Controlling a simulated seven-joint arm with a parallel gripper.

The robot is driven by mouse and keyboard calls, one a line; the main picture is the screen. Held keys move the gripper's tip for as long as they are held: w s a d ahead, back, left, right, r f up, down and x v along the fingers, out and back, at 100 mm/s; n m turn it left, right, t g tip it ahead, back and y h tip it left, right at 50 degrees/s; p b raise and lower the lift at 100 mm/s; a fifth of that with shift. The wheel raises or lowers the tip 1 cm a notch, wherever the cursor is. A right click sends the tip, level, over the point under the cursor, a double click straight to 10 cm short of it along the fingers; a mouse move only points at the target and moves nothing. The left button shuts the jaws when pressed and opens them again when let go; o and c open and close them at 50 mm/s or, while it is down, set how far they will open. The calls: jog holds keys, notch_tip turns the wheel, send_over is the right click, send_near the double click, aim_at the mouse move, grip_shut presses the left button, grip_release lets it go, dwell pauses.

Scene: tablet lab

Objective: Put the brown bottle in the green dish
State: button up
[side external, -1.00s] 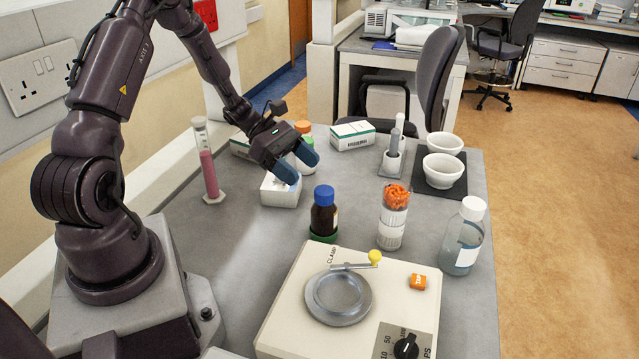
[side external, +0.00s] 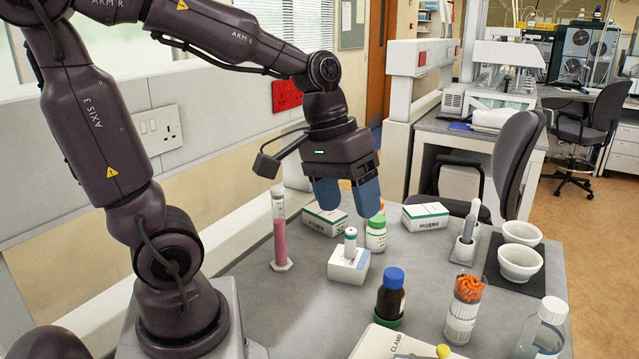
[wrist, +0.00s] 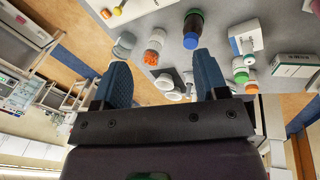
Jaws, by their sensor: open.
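The brown bottle (side external: 391,303) with a blue cap stands upright on the table. The green dish (side external: 386,322) shows as a low green rim around its base, so the bottle appears to stand in it. In the wrist view the bottle (wrist: 193,25) appears cap-down, with green (wrist: 194,11) at its base. My gripper (side external: 347,197) is open and empty, raised behind and to the left of the bottle, apart from it. Its two blue fingers also show spread in the wrist view (wrist: 162,68).
A white block holding a teal-topped vial (side external: 348,266) and a green-capped white bottle (side external: 376,236) stand below my gripper. A pink cylinder (side external: 280,235) is left. An orange-filled jar (side external: 463,312) and clear bottle (side external: 541,335) stand right.

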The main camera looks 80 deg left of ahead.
jog(key=s+d+r+m+t+y, duration=0.1)
jog(key=s+d+r+m+t, duration=0.1)
jog(key=s+r+m+t, duration=0.1)
jog(key=s+m, duration=0.1)
jog(key=m, duration=0.1)
jog(key=shift+s+r+m+y, duration=0.2)
jog(key=shift+s+m+y, duration=0.1)
jog(key=shift+m+y, duration=0.1)
